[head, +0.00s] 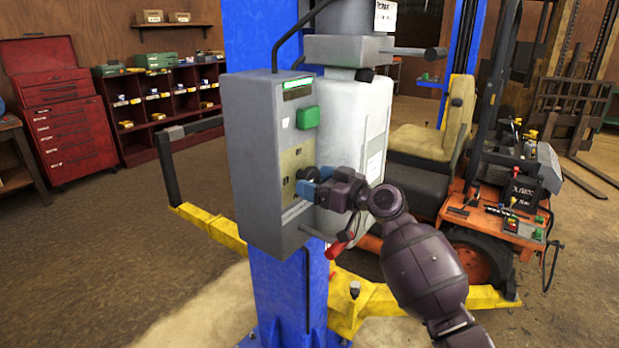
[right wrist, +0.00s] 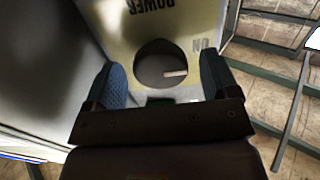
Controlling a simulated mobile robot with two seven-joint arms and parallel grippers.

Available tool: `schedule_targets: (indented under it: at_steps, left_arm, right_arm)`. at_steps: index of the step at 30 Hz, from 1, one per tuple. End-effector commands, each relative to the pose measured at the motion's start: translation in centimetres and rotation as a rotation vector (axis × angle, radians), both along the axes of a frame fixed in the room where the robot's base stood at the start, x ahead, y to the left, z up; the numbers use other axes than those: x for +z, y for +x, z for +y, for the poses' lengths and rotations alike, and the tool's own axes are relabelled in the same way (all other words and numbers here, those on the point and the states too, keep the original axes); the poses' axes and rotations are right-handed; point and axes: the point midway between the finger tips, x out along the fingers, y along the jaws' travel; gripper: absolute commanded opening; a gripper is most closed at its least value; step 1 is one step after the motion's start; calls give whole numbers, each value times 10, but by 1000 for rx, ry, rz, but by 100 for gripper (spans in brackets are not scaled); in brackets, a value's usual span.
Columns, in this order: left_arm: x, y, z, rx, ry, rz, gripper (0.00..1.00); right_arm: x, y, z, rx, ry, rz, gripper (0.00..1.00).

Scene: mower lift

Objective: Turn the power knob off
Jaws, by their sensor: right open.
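The power knob (right wrist: 150,72) is a dark round dial on a pale yellow plate (right wrist: 110,22) marked POWER and ON, with the lettering upside down in the right wrist view. Its white pointer mark is on the right, on the same side as the ON label (right wrist: 203,44). In the head view the knob (head: 308,172) is on the front of the grey control box (head: 255,160). My right gripper (head: 307,183) is open at the box front. In the right wrist view its blue fingers (right wrist: 162,66) stand on either side of the knob, with gaps showing. My left gripper is not in view.
The control box is on a blue lift post (head: 273,290) with yellow arms low down. A green button (head: 307,117) and lit display (head: 297,84) are above the knob. A red-handled lever (head: 338,247) is below my wrist. An orange mower (head: 500,215) stands behind, right.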

Motion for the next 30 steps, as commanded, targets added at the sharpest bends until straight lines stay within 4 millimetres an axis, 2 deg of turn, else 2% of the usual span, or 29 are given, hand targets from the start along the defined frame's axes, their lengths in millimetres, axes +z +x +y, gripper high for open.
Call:
schedule_targets:
  at_steps: [6,17,26,30]
  left_arm:
    - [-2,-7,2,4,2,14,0]
    - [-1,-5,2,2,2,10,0]
    - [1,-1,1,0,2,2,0]
    - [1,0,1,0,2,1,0]
  right_arm:
    - [0,11,15,-1,1,1,80]
    - [0,13,18,-1,1,1,80]
    - [0,13,17,-1,1,1,36]
    - [0,13,17,-1,2,3,34]
